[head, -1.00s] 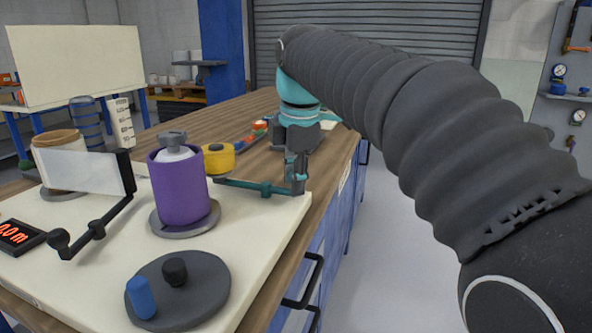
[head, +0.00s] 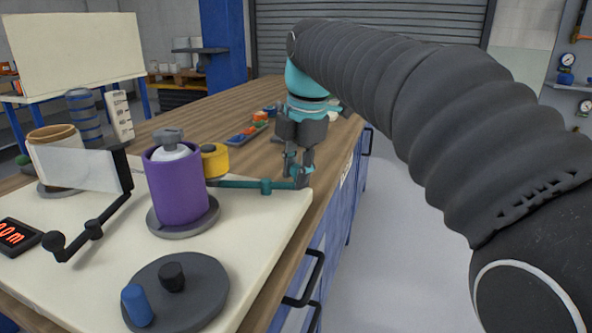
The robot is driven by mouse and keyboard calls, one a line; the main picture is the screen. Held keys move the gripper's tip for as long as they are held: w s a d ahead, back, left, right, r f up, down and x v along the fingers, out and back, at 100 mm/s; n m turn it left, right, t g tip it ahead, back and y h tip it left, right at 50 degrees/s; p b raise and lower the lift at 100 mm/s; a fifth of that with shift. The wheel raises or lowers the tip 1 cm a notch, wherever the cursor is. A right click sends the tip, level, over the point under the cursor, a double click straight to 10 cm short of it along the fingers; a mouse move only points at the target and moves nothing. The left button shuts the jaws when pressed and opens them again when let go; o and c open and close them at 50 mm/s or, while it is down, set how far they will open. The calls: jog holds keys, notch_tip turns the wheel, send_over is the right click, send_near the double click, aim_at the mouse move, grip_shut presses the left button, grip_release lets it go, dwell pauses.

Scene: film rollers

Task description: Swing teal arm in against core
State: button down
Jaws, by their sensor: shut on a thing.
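The teal arm (head: 240,184) is a thin bar with a small block midway along it. It reaches from beside the purple roll (head: 178,187) to the right edge of the cream board. The purple roll, with a white inner core (head: 170,150) and a grey knob on top, stands upright on a grey disc. My gripper (head: 299,178) points down at the board's right edge and is shut on the right end of the teal arm. The arm's left end passes close to the purple roll; I cannot tell whether they touch. A yellow roller (head: 214,160) stands behind the bar.
A white film sheet (head: 78,168) on a black bracket runs left of the purple roll to a tan-topped roll (head: 55,138). A dark disc (head: 178,292) with blue and black pegs lies in front. A small parts tray (head: 247,132) sits behind. The aisle to the right is clear.

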jog(key=c, duration=0.9)
grip_release()
jog(key=shift+w, duration=0.1)
jog(key=shift+o, duration=0.2)
jog(key=shift+r, duration=0.1)
notch_tip(320, 180, up, 12)
jog(key=s+d, duration=0.1)
jog(key=s, duration=0.1)
jog(key=shift+d+f, duration=0.2)
jog(key=s+d+f+m+t, duration=0.1)
jog(key=s+d+f+m, duration=0.3)
jog(key=s+f+m, duration=0.2)
jog(key=s+d+f+m+t, duration=0.1)
jog(key=s+d+f+m, duration=0.2)
jog(key=s+f+m, duration=0.4)
jog(key=s+d+f+m+t+h, duration=0.1)
jog(key=s+d+f+m, duration=0.3)
jog(key=f+m, duration=0.8)
notch_tip(320, 180, down, 4)
jog(key=shift+s+d+r+t, duration=0.3)
jog(key=shift+s+t, duration=0.1)
jog(key=shift+s, duration=0.85)
